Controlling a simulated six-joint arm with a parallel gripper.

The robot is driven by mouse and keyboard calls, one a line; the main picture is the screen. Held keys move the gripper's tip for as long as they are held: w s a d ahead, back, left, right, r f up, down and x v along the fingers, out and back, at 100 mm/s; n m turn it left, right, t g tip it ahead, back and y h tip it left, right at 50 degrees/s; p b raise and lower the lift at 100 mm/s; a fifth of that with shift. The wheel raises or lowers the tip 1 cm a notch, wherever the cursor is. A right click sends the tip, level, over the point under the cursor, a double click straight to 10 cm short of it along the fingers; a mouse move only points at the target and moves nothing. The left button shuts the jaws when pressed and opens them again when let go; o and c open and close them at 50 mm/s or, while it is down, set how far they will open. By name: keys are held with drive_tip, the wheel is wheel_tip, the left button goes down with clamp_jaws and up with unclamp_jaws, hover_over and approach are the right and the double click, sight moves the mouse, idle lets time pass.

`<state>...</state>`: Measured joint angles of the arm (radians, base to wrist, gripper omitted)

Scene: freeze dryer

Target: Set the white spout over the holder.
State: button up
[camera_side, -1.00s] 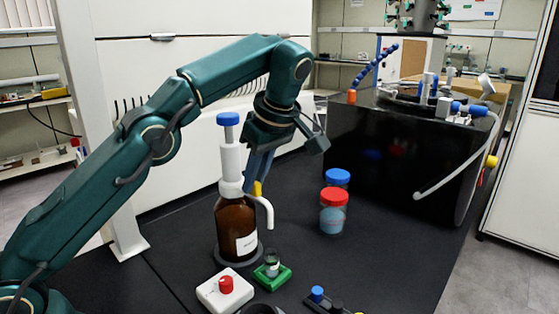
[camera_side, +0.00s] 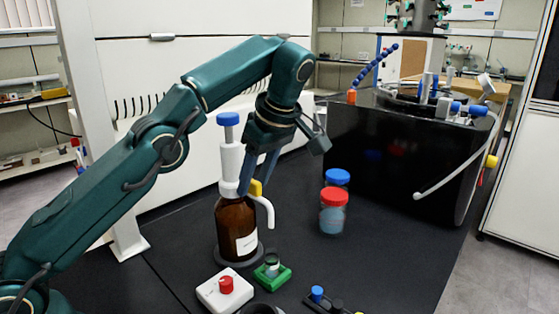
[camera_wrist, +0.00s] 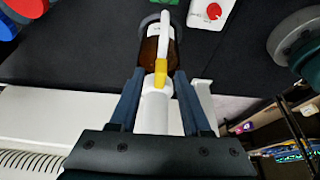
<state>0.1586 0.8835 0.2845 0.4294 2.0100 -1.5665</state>
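The white spout (camera_side: 266,208) curves down from the dispenser head on a brown bottle (camera_side: 236,228), which stands upright. The green holder (camera_side: 271,277) with a small clear vial is in front of the bottle, below the spout in the side view. The fingers look apart, with a narrow gap; contact is hard to see.
The white block (camera_side: 225,291) with a red knob is left of the holder. Red-lidded (camera_side: 333,212) and blue-lidded (camera_side: 337,178) jars stand to the right, before a black machine (camera_side: 400,150). A small rack (camera_side: 330,303) is at the front. The mat between holder and jars is clear.

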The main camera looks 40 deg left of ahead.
drive_tip(key=shift+s+r+m, duration=0.1)
drive_tip(key=shift+s+m, duration=0.2)
drive_tip(key=shift+m, duration=0.2)
